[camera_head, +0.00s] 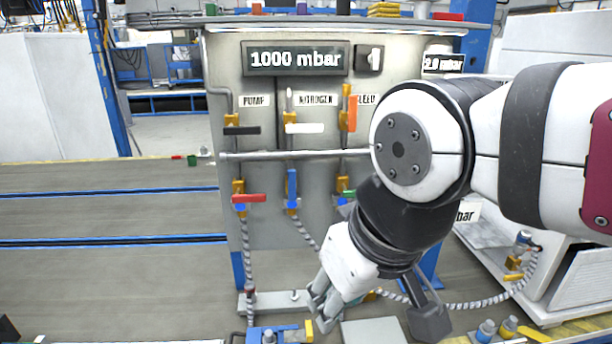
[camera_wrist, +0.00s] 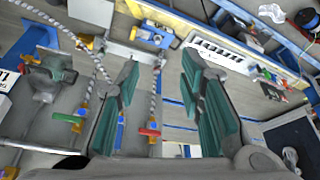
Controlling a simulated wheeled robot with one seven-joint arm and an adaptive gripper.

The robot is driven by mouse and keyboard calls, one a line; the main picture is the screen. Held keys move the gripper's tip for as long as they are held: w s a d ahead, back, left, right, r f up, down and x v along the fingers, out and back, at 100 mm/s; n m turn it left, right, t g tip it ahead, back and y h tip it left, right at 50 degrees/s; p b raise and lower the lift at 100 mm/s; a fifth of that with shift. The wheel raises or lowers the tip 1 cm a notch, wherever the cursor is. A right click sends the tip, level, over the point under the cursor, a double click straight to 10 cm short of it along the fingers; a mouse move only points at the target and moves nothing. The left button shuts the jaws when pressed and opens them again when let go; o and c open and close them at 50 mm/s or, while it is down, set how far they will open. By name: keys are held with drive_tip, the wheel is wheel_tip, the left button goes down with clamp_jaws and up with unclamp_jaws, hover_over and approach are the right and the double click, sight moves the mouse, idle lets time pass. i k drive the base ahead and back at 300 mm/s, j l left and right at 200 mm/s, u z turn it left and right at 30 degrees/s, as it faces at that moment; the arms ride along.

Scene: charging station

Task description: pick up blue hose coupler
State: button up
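Several blue parts show, and I cannot tell for sure which is the blue hose coupler. A blue block with a round metal part (camera_head: 266,336) sits at the bottom, left of my gripper (camera_head: 319,308). A similar blue block (camera_wrist: 152,38) shows in the wrist view, beyond the fingertips. My gripper points down in front of the panel; in the wrist view (camera_wrist: 161,65) its two green-padded fingers are wide apart, with nothing held between them.
The grey panel (camera_head: 225,130) carries valves with red (camera_head: 249,198), blue (camera_head: 292,184) and orange (camera_head: 351,113) handles. Striped hoses (camera_head: 247,262) hang below it. A curved hose (camera_head: 470,303) runs right, towards a white cabinet.

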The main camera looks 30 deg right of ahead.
sight(520, 246)
drive_tip(key=k+z, duration=0.15)
drive_tip(key=z, duration=1.5)
drive_tip(key=u, duration=1.2)
drive_tip(key=z, duration=1.35)
drive_tip(key=i+j+z, duration=0.1)
drive_tip(key=i+j, duration=0.15)
drive_tip(key=i, duration=0.1)
